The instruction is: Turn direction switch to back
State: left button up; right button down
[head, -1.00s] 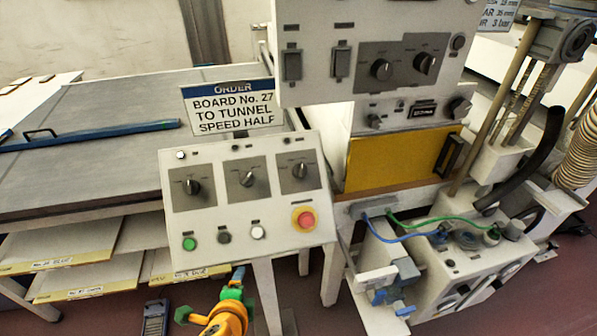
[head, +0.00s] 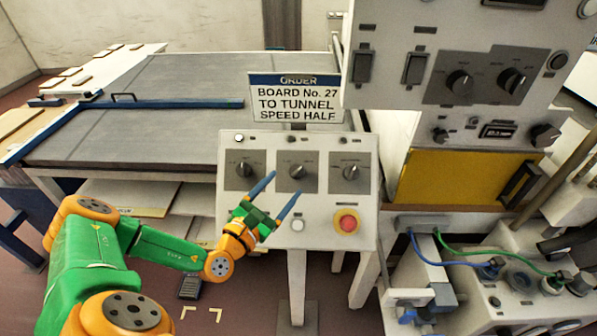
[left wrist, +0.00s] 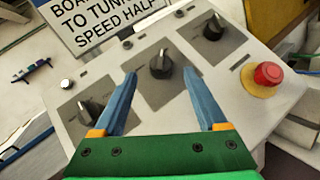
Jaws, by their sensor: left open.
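The control panel (head: 330,225) carries three dark rotary knobs in a row: a left knob (head: 244,170), a middle knob (head: 296,171) and a right knob (head: 350,172). Their labels are too small to read, so I cannot tell which is the direction switch. My left gripper (head: 279,188) is open and empty in front of the panel, below the middle knob. In the left wrist view its blue fingers (left wrist: 165,95) point at the panel, with the middle knob (left wrist: 160,65) between and beyond the tips, apparently untouched. My right gripper is not in view.
A red emergency button (head: 346,222) on a yellow base and a white button (head: 298,225) sit low on the panel. An order sign (head: 296,98) stands behind it. An upper control box (head: 440,60) overhangs at right. A conveyor table (head: 190,80) lies behind at left.

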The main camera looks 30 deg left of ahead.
aim_at(293, 176)
pick_arm(q)
jog(key=w, duration=0.2)
jog(key=w+p, duration=0.1)
jog(key=w, duration=0.1)
jog(key=shift+w+a+r, duration=0.15)
jog(key=shift+w, duration=0.75)
jog(key=shift+s, duration=0.15)
grip_shut()
